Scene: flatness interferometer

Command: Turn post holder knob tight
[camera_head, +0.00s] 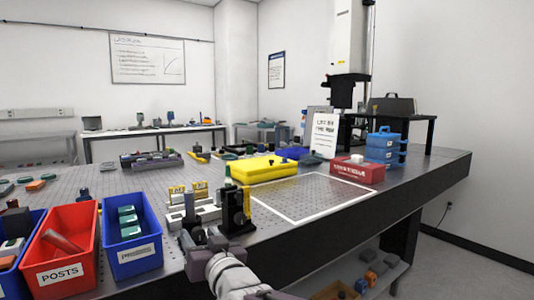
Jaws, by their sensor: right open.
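A black post holder (237,218) stands upright near the front edge of the optical table, with a yellowish upright part on its right side. Its knob is too small to make out clearly. My right gripper (191,232) reaches in from the bottom, just left of and in front of the post holder. Its dark jaws are open, and I see nothing held in them. I cannot tell whether they touch the holder. My left gripper is out of view.
A blue bin (132,257) and a red POSTS bin (66,266) stand left of the gripper. White blocks (202,213) sit behind it. A yellow case (262,168) lies farther back. The white-outlined area (315,195) to the right is clear.

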